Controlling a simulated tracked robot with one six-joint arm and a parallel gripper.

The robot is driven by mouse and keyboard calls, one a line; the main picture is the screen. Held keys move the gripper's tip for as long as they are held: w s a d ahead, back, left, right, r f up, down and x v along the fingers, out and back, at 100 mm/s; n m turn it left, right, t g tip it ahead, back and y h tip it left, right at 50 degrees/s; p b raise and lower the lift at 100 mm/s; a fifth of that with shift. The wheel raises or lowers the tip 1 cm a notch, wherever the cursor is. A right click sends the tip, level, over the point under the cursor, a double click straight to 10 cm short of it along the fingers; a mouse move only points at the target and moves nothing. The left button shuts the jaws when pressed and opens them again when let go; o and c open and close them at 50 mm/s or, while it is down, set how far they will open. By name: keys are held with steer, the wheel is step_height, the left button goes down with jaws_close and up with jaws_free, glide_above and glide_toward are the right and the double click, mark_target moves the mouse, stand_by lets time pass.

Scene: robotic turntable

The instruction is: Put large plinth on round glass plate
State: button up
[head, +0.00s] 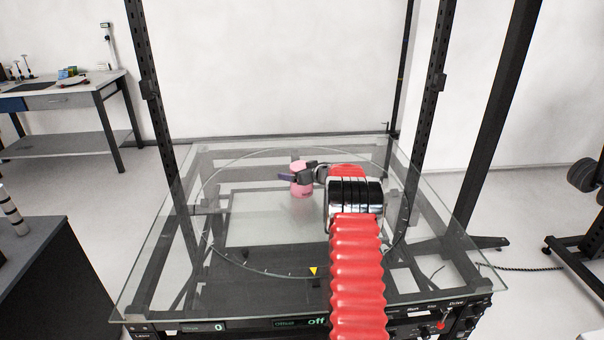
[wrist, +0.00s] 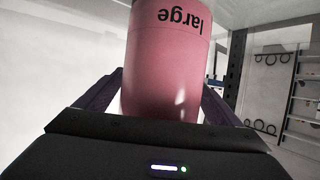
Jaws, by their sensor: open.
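The large plinth (head: 302,189) is a pink cylinder. In the head view it is upright and appears to stand on the far half of the round glass plate (head: 240,222), inside its circular outline. In the wrist view the plinth (wrist: 165,65) fills the middle, with the word "large" upside down near the top edge. My gripper (head: 300,174) is at the plinth's upper part. Its dark fingers are open, one on each side of the plinth (wrist: 160,95). Any contact between fingers and plinth cannot be made out.
The round plate lies within a square glass table top (head: 155,270), framed by dark uprights (head: 150,90). A yellow triangle marker (head: 313,271) is at the plate's near edge. The rest of the plate looks clear. A control panel (head: 250,325) runs along the front.

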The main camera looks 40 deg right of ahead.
steer(key=v, duration=1.2)
stand_by(0.7)
steer(key=a+r+m+h, duration=0.1)
steer(key=a+r+h, duration=0.3)
steer(key=a+r, duration=1.1)
steer(key=s+a+r+m+g, duration=0.1)
steer(key=s+a+r+g, duration=0.15)
steer(key=s+a, duration=0.3)
steer(key=s+a+r+g, duration=0.1)
steer(key=s+a+r, duration=0.2)
steer(key=s+a, duration=0.25)
steer(key=s+a+f+n+g+y, duration=0.1)
steer(key=s+a+f, duration=0.3)
steer(key=s+a, duration=0.8)
steer(key=s+a+f+n+g+y, duration=0.1)
steer(key=s+a+f+g+y, duration=0.2)
steer(key=s+a, duration=0.9)
step_height(320, 180, down, 2)
steer(key=s+y, duration=0.1)
steer(key=s, duration=0.1)
steer(key=shift+s+a+n, duration=0.25)
steer(key=shift+s+n, duration=0.1)
steer(key=shift+n, duration=0.05)
